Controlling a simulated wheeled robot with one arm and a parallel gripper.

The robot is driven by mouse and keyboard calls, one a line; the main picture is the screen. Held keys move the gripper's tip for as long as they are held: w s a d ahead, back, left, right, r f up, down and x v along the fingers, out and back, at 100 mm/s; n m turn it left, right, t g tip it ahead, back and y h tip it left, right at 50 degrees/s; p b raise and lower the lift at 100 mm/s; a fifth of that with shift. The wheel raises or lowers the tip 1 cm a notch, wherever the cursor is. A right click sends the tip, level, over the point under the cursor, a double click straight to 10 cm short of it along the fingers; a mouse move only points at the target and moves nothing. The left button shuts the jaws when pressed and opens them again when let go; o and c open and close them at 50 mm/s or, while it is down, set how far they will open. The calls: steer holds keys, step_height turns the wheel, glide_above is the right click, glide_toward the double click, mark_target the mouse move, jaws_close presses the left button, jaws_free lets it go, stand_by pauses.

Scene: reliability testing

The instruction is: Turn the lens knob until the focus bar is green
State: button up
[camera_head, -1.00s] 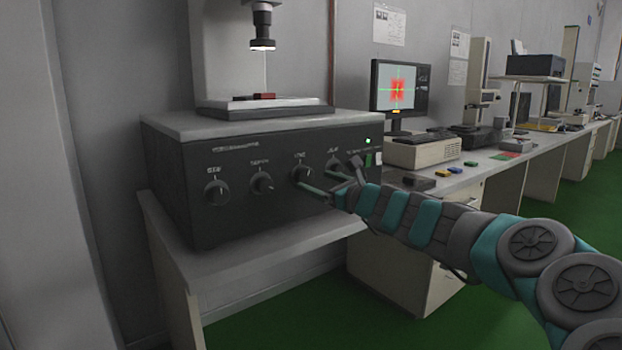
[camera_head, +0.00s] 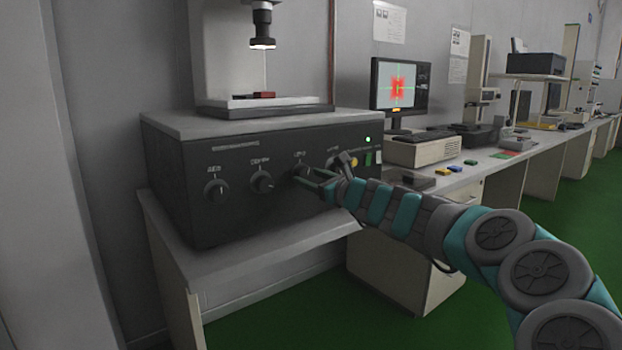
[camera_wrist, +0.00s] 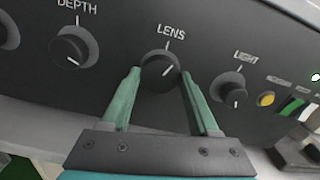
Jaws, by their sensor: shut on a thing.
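The lens knob (camera_wrist: 158,72) is a dark round knob under the label LENS on the front panel of a black box (camera_head: 240,190). In the wrist view my gripper (camera_wrist: 160,80) has its two teal fingers on either side of this knob, shut on it. The knob's white pointer tips to the lower right. In the head view my gripper (camera_head: 314,176) reaches the panel from the right and partly hides the knob. The monitor (camera_head: 400,90) shows a red blurred pattern with green crosshair lines and a small orange bar (camera_head: 396,109) below it.
The depth knob (camera_wrist: 73,47) is left of the lens knob and the light knob (camera_wrist: 229,89) is right of it. A camera column with a lit lens (camera_head: 262,42) stands above a stage (camera_head: 290,104). The bench (camera_head: 480,172) runs off to the right.

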steer(key=c, duration=0.7)
steer(key=shift+n+b, duration=0.3)
steer(key=shift+b, duration=0.05)
steer(key=n+b, duration=0.1)
steer(key=n, duration=0.1)
steer(key=n+b, duration=0.1)
steer(key=b, duration=0.1)
steer(key=shift+a+f+n, duration=0.1)
steer(key=shift+f+n, duration=0.1)
steer(key=shift+n, duration=0.2)
steer(key=n+b, duration=0.4)
steer(key=n, duration=0.1)
steer(key=shift+f, duration=0.1)
steer(key=n+b, duration=0.8)
steer(key=n, duration=0.1)
steer(key=shift+b, duration=0.4)
